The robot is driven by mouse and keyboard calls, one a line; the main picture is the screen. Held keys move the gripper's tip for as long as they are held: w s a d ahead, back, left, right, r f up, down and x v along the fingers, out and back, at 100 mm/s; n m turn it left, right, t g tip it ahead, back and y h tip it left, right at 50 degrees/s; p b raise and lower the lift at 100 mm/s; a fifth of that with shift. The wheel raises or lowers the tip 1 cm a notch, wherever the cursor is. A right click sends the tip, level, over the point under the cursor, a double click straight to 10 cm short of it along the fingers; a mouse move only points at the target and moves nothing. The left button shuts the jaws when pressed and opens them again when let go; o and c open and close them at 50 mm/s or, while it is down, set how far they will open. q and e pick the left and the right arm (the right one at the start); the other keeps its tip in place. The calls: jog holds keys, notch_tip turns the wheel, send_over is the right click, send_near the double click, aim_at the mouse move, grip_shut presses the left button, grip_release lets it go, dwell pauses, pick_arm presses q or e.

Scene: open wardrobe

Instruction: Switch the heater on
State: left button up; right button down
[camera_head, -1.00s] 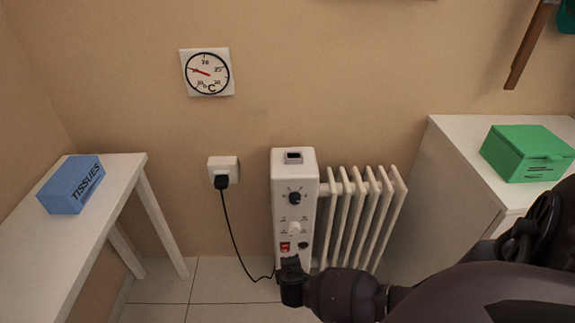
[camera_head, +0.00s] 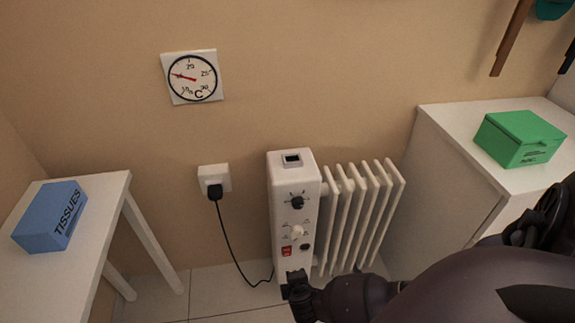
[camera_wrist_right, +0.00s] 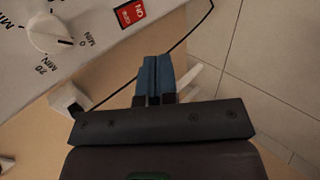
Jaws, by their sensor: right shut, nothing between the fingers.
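The white oil heater (camera_head: 282,178) stands on the floor against the wall. Its front panel has a black dial (camera_head: 297,202), a white knob (camera_head: 297,231) and a red rocker switch (camera_head: 286,251). My right gripper (camera_head: 292,277) is low in front of the panel, just below the switch. In the right wrist view the gripper's blue fingertips (camera_wrist_right: 154,75) are together and empty. The red switch (camera_wrist_right: 131,12) and the white knob (camera_wrist_right: 51,33) show there above the fingers, apart from them. My left gripper is not in view.
A black cable runs from the wall plug (camera_head: 214,190) down to the heater. A white table (camera_head: 65,285) with a blue tissue box (camera_head: 50,217) stands at left. A white cabinet (camera_head: 447,170) with a green box (camera_head: 518,139) stands at right.

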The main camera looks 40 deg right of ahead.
aim_at(287, 252)
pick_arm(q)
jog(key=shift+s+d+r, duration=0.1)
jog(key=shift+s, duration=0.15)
pick_arm(e)
jog(key=shift+s, duration=0.1)
jog(key=shift+d, duration=0.1)
jog(key=b+x, duration=0.1)
jog(key=x, duration=0.3)
jog(key=r+b+x, duration=0.1)
jog(key=b+x, duration=0.1)
jog(key=x, duration=0.2)
jog(key=w+b+x, duration=0.1)
jog(key=b+x, duration=0.1)
jog(key=x, duration=0.3)
jog(key=shift+w+d+r, duration=0.1)
jog(key=shift+d+r, duration=0.1)
jog(key=shift+d, duration=0.05)
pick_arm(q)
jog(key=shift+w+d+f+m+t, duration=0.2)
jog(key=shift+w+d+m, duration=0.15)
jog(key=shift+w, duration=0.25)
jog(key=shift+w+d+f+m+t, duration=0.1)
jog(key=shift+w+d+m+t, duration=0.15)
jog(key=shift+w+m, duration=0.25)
pick_arm(e)
jog(key=shift+w+d, duration=0.1)
jog(key=shift+w, duration=0.1)
